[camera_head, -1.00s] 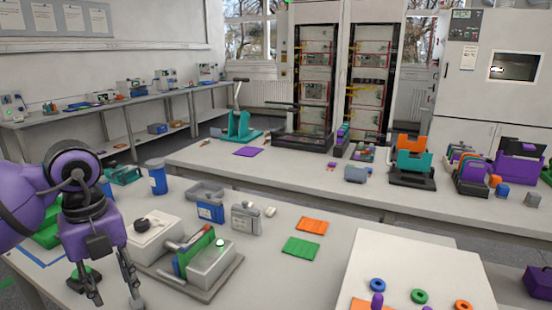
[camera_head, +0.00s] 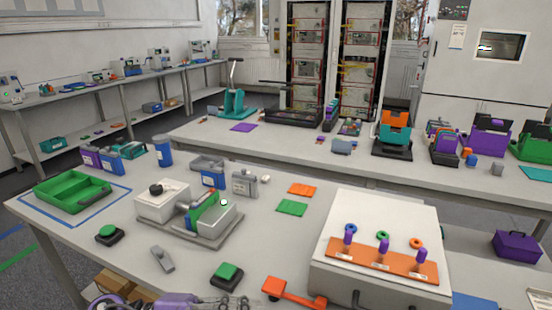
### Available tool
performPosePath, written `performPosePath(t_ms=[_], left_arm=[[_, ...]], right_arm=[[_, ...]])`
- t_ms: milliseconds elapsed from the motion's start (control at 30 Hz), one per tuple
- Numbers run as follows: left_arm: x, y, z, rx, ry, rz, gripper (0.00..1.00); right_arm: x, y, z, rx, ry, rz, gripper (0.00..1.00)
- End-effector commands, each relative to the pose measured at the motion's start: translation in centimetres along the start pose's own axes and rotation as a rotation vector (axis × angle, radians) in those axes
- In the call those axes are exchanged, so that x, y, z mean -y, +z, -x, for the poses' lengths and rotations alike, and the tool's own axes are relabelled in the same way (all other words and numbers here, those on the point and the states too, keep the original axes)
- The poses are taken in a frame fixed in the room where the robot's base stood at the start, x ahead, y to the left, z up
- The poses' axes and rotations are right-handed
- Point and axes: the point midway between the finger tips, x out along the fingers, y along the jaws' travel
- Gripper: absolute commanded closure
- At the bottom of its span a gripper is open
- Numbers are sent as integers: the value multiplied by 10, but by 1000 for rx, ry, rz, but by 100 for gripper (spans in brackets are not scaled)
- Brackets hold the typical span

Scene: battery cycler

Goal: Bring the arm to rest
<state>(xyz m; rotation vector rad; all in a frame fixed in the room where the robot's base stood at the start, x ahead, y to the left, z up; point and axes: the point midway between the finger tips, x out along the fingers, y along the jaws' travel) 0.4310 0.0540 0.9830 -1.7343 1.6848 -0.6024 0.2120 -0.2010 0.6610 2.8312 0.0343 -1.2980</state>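My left arm shows only as a purple and grey strip at the bottom edge, left of centre, with what look like grey finger links of my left gripper (camera_head: 222,303) pointing right. Most of that gripper is cut off by the picture edge, so I cannot tell whether it is open or shut. Nothing held is visible. It lies at the front of the near table (camera_head: 110,262), below the black-based green button (camera_head: 227,275) and left of an orange lever-shaped part (camera_head: 290,292). My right gripper is not in view.
A green tray (camera_head: 72,193) sits inside a blue outline at left. A grey-and-white fixture with a green plate (camera_head: 205,215) stands mid-table. A white box with an orange pegged strip (camera_head: 382,262) stands at right. Another green button (camera_head: 110,235) and a small grey part (camera_head: 163,258) lie in front.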

Motion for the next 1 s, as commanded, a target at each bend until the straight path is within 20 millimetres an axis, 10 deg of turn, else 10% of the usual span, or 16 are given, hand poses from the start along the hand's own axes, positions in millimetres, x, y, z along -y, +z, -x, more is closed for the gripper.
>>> performPosePath(t_ms=[233,433,700,1000], left_arm=[[-7,44,45,253,-750,338,64],[-128,93,112,681,-1067,731,64],[-295,78,132,1048,-1106,1174,64],[-343,62,127,1128,-1076,1308,64]], right_arm=[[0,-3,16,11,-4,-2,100],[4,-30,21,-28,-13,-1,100],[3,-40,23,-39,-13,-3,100],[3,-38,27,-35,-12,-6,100]])
